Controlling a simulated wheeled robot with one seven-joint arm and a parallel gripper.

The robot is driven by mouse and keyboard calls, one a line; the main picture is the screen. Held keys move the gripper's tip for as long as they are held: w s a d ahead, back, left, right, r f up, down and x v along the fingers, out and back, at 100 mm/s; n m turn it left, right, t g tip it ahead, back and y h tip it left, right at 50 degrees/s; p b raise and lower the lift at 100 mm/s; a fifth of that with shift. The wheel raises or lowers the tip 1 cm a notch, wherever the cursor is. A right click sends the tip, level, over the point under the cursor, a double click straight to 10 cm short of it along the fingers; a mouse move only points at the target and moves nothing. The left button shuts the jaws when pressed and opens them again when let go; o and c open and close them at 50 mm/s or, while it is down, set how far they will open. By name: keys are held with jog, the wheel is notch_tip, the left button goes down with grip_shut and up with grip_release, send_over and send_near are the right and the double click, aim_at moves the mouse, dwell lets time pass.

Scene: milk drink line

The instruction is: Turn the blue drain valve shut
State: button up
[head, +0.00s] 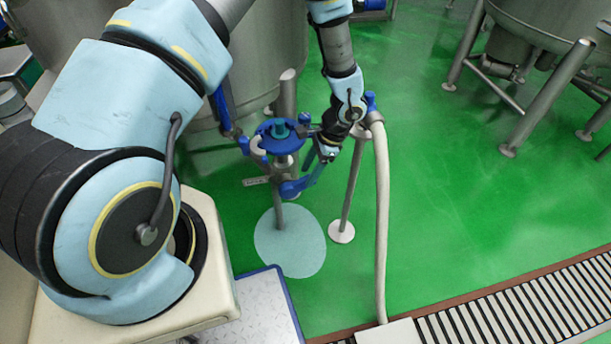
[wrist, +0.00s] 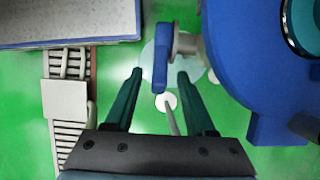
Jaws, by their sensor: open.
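The blue drain valve handle (wrist: 160,62) is a short blue lever on a grey metal stub (wrist: 186,45), seen in the wrist view. My gripper (wrist: 160,73) is open, its two dark green fingers on either side of the lever's free end in the picture. I cannot tell whether either finger touches it. In the head view the blue lever (head: 292,188) sits low on the pipe under a round blue part (head: 280,143). My gripper (head: 318,160) is just right of that part, and its fingertips are hard to make out there.
A pale puddle (head: 290,245) lies on the green floor below. A thin stand with a white foot (head: 341,232) and a pale hose (head: 382,220) are close on the right. The large blue part (wrist: 240,60) crowds the wrist view's right. A floor grate (head: 530,310) runs lower right.

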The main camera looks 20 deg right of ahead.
aim_at(297, 186)
jog(key=shift+x, duration=1.3)
jog(key=shift+c, duration=0.2)
grip_shut()
